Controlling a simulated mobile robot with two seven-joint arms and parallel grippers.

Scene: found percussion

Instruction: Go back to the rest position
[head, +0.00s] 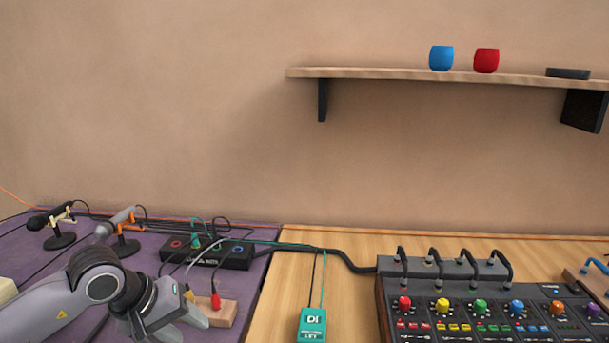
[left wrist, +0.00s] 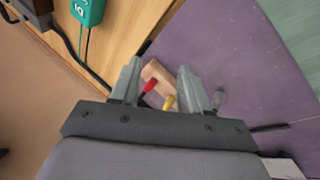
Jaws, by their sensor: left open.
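My left gripper (head: 192,318) is low at the left in the head view, over the purple mat (head: 262,238). It is open. A small wooden block (head: 226,314) with a red plug (head: 215,301) is right beside its fingers. In the left wrist view, the open fingers of the left gripper (left wrist: 160,84) have the wooden block (left wrist: 157,71), the red plug (left wrist: 150,86) and a yellow plug (left wrist: 169,103) showing between them. I cannot tell the height of the fingers above the block. My right gripper is not in view.
A black box (head: 206,257) with cables and two microphones on stands (head: 58,224) (head: 121,229) stand behind the left arm. A green DI box (head: 312,325) and a mixer (head: 440,300) are to the right. A shelf (head: 380,74) holds blue (head: 441,58) and red (head: 486,61) cups.

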